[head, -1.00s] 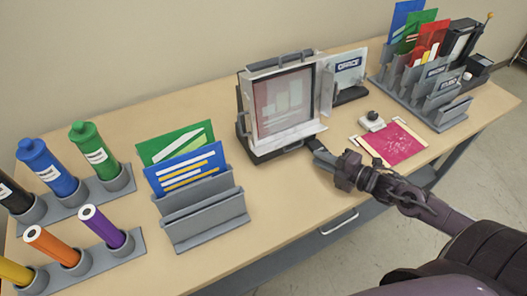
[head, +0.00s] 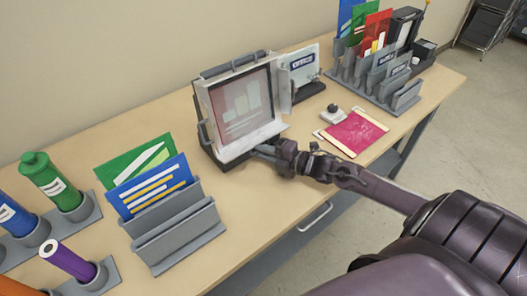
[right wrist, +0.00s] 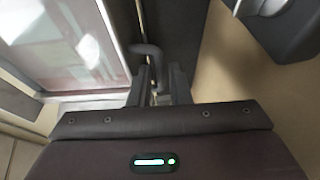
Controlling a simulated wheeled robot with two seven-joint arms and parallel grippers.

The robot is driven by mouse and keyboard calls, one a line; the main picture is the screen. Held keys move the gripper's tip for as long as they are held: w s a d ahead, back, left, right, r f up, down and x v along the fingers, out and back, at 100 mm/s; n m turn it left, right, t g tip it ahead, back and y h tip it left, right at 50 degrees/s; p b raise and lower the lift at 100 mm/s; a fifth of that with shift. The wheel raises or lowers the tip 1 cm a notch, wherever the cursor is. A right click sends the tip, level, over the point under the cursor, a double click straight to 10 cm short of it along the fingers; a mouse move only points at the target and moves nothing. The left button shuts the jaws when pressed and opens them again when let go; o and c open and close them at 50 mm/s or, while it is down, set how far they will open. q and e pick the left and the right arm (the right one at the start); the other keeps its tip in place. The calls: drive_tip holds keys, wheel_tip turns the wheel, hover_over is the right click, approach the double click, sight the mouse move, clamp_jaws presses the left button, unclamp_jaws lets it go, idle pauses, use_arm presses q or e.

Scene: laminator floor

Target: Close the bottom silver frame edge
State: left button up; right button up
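The display frame (head: 206,112) stands upright on the table, with a grey picture behind its clear panel (head: 242,104). Its bottom silver edge (head: 240,147) sticks outward from the panel like a ledge. My right gripper (head: 262,149) is low at the right end of that edge; whether it touches is unclear. In the right wrist view, its two dark fingers (right wrist: 159,88) are apart, with a bent dark rod (right wrist: 148,55) just beyond them. The panel and pale edge lie to the left there. My left gripper is not in view.
The right silver edge (head: 285,92) also stands open. A pink sheet (head: 353,133) and a small white device (head: 333,113) lie to the right. A grey holder (head: 178,236) with folders stands at the left. Bare tabletop lies in front of the frame.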

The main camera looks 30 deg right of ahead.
drive_tip(key=shift+w+f, duration=0.1)
clamp_jaws()
